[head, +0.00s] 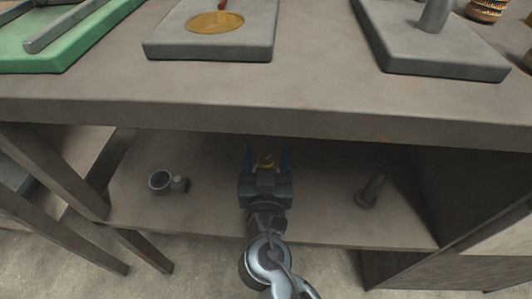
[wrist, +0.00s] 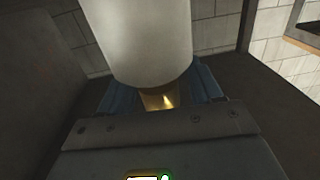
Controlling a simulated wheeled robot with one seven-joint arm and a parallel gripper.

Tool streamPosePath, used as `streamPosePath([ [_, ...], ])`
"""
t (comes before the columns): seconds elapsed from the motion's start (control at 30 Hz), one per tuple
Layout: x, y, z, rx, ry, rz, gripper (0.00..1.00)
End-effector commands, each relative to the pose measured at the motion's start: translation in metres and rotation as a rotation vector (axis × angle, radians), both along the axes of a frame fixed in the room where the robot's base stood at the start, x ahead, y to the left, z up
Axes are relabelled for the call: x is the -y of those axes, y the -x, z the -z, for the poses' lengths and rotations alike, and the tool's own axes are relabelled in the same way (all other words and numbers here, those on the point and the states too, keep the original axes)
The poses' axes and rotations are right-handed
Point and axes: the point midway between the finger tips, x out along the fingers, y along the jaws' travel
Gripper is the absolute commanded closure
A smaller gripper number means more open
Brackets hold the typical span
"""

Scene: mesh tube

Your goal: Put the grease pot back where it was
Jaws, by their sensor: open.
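My gripper (head: 264,158) is open under the tabletop, over the lower shelf, with its two blue fingers pointing away from my body. A small gold-brown thing (head: 265,161), which looks like the grease pot, sits between the fingers. In the wrist view a wide pale cylinder (wrist: 138,40) stands close in front of the blue fingers, and a gold-brown piece (wrist: 158,100) shows below its rounded edge. I cannot tell whether the cylinder and the gold piece are one pot. Contact with the fingers and with the shelf is hidden.
The lower shelf (head: 320,218) also holds a grey ring-shaped part (head: 161,182) at left and a grey peg (head: 371,191) at right. The tabletop edge (head: 200,112) overhangs my gripper. On top are a green tray (head: 70,50), a plate with an amber disc (head: 215,22) and a plate with a post (head: 434,16).

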Motion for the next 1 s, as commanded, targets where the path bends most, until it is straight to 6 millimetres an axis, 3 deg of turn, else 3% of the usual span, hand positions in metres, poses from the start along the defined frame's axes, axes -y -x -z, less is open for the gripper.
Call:
streamPosePath([
  [0.5, 0.003, 0.1, 0.002, -0.002, 0.002, -0.004, 0.36],
  [0.7, 0.003, 0.116, 0.001, -0.001, 0.001, -0.003, 0.36],
  [1.0, 0.005, 0.119, 0.002, -0.004, 0.002, -0.002, 0.36],
])
